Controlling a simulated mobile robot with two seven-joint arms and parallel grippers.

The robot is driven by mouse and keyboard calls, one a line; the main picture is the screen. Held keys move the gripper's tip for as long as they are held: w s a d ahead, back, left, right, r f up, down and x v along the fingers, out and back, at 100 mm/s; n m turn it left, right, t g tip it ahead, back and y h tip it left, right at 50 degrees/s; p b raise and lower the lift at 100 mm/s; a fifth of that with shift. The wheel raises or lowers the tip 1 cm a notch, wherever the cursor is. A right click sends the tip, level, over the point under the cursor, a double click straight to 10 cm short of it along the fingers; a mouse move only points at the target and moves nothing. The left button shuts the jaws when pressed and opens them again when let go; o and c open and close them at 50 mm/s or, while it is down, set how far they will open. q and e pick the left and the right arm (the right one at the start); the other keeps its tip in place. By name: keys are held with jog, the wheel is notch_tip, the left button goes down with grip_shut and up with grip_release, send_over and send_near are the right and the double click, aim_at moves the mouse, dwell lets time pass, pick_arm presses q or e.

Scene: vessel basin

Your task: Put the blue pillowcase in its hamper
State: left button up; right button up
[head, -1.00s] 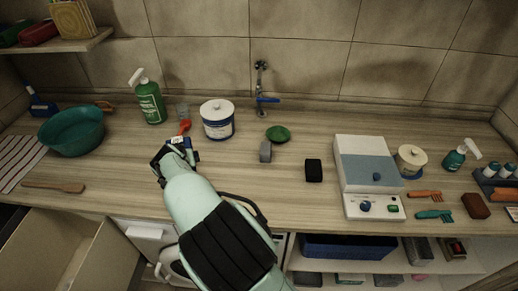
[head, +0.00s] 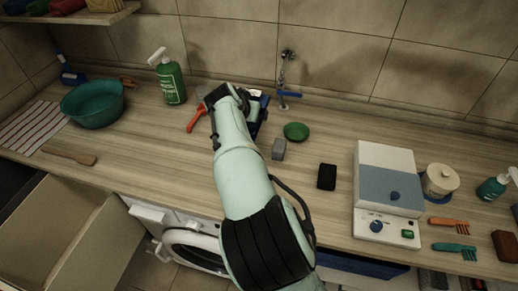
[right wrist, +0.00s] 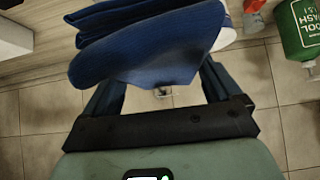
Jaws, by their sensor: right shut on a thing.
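The blue pillowcase (right wrist: 150,50) is a folded blue cloth in the right wrist view. It is held between the fingers of my right gripper (right wrist: 155,92), which is shut on it. In the head view my right gripper (head: 232,95) is over the back of the counter, right of the green bottle. My arm hides most of what it holds there. A beige open-topped box (head: 62,222) stands below the counter at the left, and a dark blue bin (head: 358,265) is under the counter; I cannot tell which is the hamper. My left gripper is not in view.
The counter (head: 150,140) holds a teal basin (head: 93,104), a green bottle (head: 170,80), a red-handled tool (head: 196,118), a green dish (head: 296,131), a grey block (head: 279,149), a black block (head: 327,176) and a white-blue appliance (head: 388,185). A washing machine (head: 190,245) is below.

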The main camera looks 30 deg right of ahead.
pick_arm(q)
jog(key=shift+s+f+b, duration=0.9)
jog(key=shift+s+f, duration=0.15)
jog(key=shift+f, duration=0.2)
pick_arm(e)
notch_tip(320, 180, down, 19)
jog(key=shift+a, duration=0.1)
jog(key=shift+f, duration=0.25)
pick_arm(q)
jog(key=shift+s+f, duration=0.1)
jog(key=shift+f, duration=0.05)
pick_arm(e)
jog(key=o, duration=0.9)
jog(key=shift+s, duration=0.1)
